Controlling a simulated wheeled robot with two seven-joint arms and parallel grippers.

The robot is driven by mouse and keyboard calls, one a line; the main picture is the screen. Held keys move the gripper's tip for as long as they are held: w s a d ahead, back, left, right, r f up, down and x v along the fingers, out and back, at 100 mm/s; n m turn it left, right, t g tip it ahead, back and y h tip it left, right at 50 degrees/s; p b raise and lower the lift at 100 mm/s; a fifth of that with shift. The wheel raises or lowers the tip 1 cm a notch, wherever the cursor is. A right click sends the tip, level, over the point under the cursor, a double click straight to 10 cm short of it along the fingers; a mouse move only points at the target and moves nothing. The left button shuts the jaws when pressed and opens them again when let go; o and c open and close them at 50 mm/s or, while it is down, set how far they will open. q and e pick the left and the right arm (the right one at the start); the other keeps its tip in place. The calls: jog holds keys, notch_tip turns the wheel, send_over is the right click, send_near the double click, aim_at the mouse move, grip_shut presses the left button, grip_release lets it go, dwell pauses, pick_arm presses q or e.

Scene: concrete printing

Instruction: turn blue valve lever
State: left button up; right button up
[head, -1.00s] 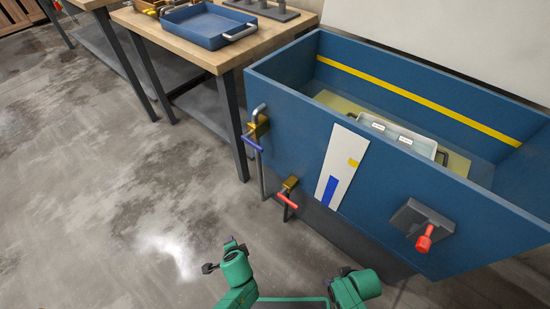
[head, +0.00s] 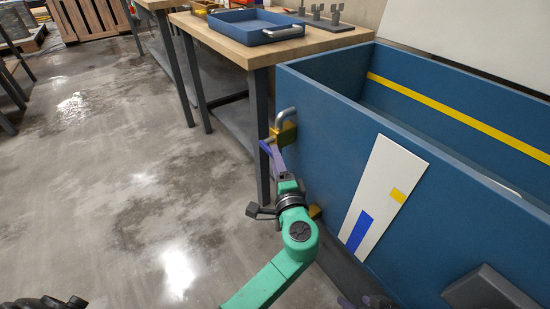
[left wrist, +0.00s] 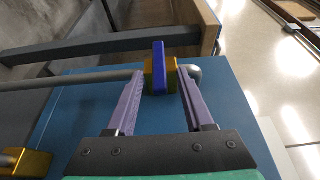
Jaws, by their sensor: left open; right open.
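The blue valve lever (head: 264,147) is on a brass valve (head: 284,134) with a grey pipe, at the left end of the blue tank's front. My left gripper (head: 275,158) reaches up to it, open, with purple fingers. In the left wrist view, the lever (left wrist: 158,66) stands upright between the two spread fingertips of that gripper (left wrist: 160,72), with a gap on each side. I cannot tell how deep it sits between them. Part of my right gripper (head: 366,301) shows at the bottom edge of the head view, away from the valve.
The blue tank (head: 330,130) fills the right side, with a white panel (head: 383,190) on its front. A lower brass valve (head: 315,211) is mostly hidden behind my left arm. A workbench (head: 240,55) with a blue tray (head: 243,27) stands behind.

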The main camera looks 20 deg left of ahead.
pick_arm(q)
jog(key=shift+x, duration=1.05)
jog(key=shift+c, duration=0.3)
grip_shut()
dwell(0.3)
